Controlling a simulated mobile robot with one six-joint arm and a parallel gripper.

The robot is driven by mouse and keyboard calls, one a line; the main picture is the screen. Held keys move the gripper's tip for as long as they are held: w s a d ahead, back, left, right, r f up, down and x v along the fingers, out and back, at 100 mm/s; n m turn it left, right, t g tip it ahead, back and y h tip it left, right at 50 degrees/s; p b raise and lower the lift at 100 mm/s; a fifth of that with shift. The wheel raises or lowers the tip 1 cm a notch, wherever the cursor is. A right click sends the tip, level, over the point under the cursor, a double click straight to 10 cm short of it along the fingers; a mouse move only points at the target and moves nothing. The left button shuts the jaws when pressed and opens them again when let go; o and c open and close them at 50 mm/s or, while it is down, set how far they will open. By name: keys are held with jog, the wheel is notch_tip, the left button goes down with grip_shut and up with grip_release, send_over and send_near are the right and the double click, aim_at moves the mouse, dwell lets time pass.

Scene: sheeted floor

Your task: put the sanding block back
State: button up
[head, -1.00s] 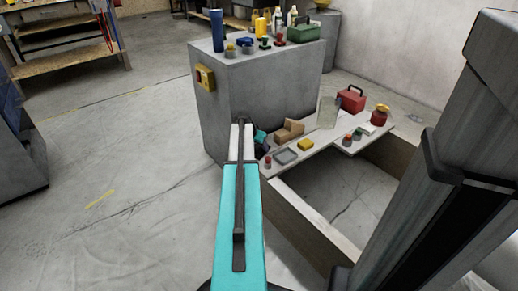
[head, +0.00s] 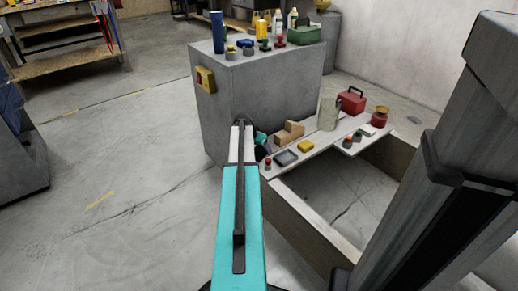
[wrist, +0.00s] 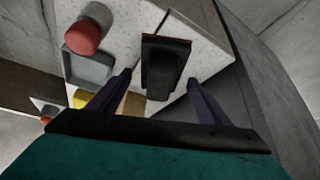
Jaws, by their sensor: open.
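A black block with a narrower raised middle (wrist: 165,66), which looks like the sanding block, lies on the pale shelf board in the wrist view. It is near the board's end, beside the grey cabinet. My gripper (wrist: 158,80) is open, with its two dark fingers apart on either side of the block's near end. I cannot tell whether they touch it. In the head view my arm hides most of the gripper, and I cannot make out the black block there. A shallow grey tray (head: 286,158) sits on the board; it also shows in the wrist view (wrist: 88,70).
A red-topped knob (wrist: 84,38) stands by the tray. The board also holds a stepped wooden block (head: 289,133), a yellow block (head: 305,147), a grey cylinder (head: 328,115) and a red box (head: 352,101). The tall grey cabinet (head: 255,100) stands close behind my gripper.

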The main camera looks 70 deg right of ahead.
jog(key=p+v, duration=0.3)
jog(key=v, duration=0.9)
jog(key=shift+p, duration=0.3)
jog(key=shift+d, duration=0.1)
